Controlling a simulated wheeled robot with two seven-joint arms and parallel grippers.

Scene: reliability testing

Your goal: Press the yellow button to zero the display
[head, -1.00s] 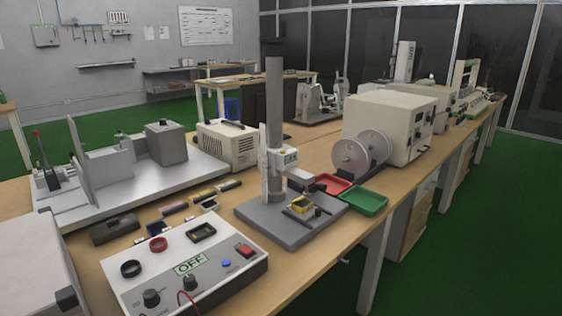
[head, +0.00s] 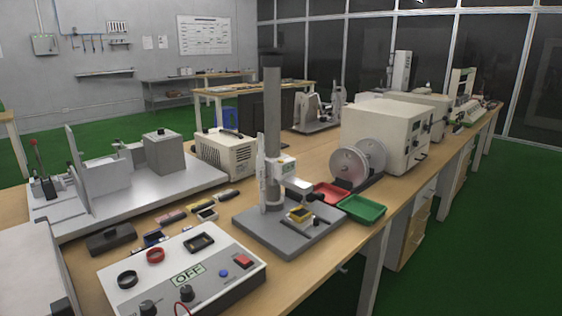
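A grey column stand (head: 272,135) rises from a flat grey base plate (head: 270,234) on the wooden bench. A white gauge head with a small greenish display (head: 285,168) is mounted on the column; its reading is too small to make out. A small yellow piece (head: 300,214) sits on the base plate below the head, beside dark parts. I cannot tell whether this is a button, and no other yellow button is clear on the gauge. Neither of my grippers is in view.
A white control box (head: 225,287) reading OFF, with knobs and red and blue buttons, stands in front left. Red (head: 331,192) and green (head: 361,208) trays lie right of the stand. A machine with two discs (head: 349,166) stands behind them. Green floor is open at right.

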